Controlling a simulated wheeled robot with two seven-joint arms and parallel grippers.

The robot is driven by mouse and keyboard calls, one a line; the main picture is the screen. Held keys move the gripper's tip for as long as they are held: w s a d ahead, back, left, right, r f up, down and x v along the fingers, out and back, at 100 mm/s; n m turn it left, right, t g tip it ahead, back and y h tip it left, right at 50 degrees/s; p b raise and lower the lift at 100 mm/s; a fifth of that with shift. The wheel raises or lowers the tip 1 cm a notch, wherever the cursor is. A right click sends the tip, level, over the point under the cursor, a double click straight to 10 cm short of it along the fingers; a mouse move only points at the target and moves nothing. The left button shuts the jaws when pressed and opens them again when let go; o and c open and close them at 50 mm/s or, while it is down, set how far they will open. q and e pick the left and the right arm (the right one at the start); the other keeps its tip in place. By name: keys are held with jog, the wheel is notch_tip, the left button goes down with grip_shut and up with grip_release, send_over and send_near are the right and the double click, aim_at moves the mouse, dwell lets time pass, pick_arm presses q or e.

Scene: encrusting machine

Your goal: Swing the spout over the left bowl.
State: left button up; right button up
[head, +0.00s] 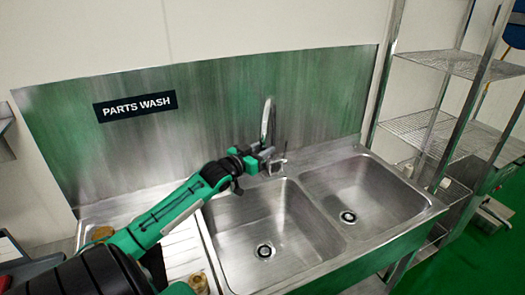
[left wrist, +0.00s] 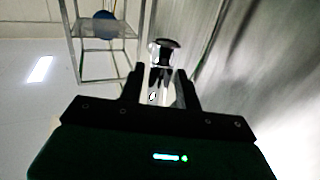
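The steel spout (head: 268,121) rises behind the two sinks, near the divider between the left bowl (head: 231,229) and the right bowl (head: 371,190). Its exact pointing direction is hard to tell. My left gripper (head: 268,156) is at the tap, low beside the spout, and partly hides its base. In the left wrist view my left gripper (left wrist: 161,76) has its fingers apart, with the shiny spout (left wrist: 163,48) showing between or just beyond them. I cannot tell whether a finger touches it. My right gripper is out of view.
A steel backsplash (head: 215,110) with a PARTS WASH sign (head: 135,106) stands close behind the tap. A wire rack (head: 455,130) stands at the right. A ribbed drainboard (head: 182,250) lies left of the bowls. Both bowls look empty.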

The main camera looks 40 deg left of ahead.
pick_arm(q)
jog(key=shift+o, duration=0.2)
jog(key=shift+w+f, duration=0.1)
jog(key=shift+s+d+f, duration=0.1)
jog(key=shift+s+f, duration=0.05)
jog(key=shift+s, duration=0.45)
jog(key=s+b, duration=0.4)
jog(key=s, duration=0.8)
jog(key=shift+s, duration=0.3)
